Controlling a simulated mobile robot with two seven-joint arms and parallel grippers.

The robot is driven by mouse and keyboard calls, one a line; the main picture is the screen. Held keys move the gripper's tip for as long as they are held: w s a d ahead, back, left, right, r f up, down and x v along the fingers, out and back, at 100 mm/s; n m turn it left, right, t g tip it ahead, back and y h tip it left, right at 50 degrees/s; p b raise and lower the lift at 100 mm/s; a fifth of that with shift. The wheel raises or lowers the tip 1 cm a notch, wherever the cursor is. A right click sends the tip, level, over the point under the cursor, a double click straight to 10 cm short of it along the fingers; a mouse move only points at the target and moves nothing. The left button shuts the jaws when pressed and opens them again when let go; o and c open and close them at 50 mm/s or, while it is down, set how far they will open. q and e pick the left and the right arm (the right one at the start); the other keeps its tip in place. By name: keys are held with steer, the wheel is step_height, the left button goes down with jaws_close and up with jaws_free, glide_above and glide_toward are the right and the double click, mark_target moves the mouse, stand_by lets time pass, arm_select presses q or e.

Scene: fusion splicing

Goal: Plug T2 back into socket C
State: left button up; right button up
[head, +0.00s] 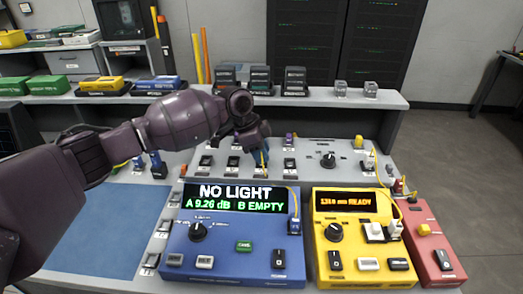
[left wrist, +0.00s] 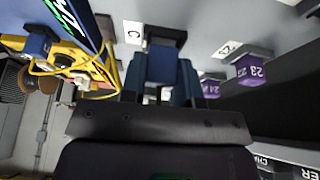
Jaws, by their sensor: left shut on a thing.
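My left gripper (head: 260,154) reaches over the sloped panel from the left, just above its rows of sockets. In the left wrist view it is shut on a blue plug (left wrist: 162,66), which sits between the two dark blue fingers. No T2 mark is readable on the plug. A white label C (left wrist: 133,32) shows beside a black socket block (left wrist: 166,34), right at the plug's far end. I cannot tell whether the plug is touching the socket or seated in it. The gripper hides most of this spot in the head view. My right gripper is not in view.
A blue meter (head: 235,240) reads NO LIGHT, A 9.26 dB, B EMPTY. A yellow unit (head: 362,250) and a red unit (head: 432,250) stand to its right. Purple plugs (left wrist: 252,70) marked 23 and 24 sit near the gripper. A blue mat (head: 85,230) lies bare at left.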

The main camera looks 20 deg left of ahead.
arm_select(q)
steer(key=shift+f, duration=0.1)
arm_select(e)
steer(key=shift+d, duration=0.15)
arm_select(q)
steer(key=o, duration=1)
steer(key=p+v, duration=0.1)
steer(key=v, duration=0.9)
steer(key=shift+s+a+r, duration=0.1)
steer(key=shift+a+r, duration=0.1)
steer(key=shift+r, duration=0.15)
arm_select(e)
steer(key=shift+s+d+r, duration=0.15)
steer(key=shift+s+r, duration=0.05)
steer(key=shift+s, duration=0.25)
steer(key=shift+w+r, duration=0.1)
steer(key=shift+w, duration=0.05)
